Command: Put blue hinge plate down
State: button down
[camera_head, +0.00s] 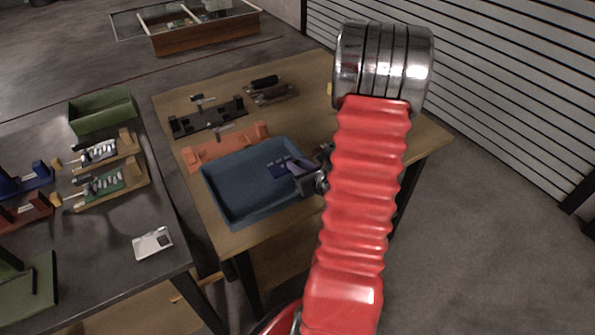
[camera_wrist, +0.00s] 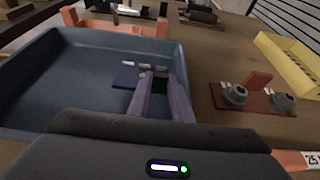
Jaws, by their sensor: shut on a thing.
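The blue hinge plate (camera_head: 277,170) is a small, flat, dark blue piece with light metallic parts along one edge. It is over the right part of the blue tray (camera_head: 222,211); I cannot tell if it touches the tray floor. My gripper (camera_head: 295,166) is shut on it, reaching in over the tray's right side. In the wrist view the purple-grey fingers (camera_wrist: 160,78) close on the right end of the plate (camera_wrist: 125,78), and the rest sticks out to the left. The tray (camera_wrist: 60,75) fills the left of that view.
An orange fixture (camera_head: 228,147) and a black fixture (camera_head: 208,118) stand behind the tray. A dark red plate with grey knobs (camera_wrist: 255,95) and a yellow bin (camera_wrist: 290,62) lie to the right in the wrist view. The tray's left part is empty.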

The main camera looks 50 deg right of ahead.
jog(key=shift+f, duration=1.2)
jog(key=shift+f, duration=0.1)
jog(key=c, duration=1.9)
grip_release()
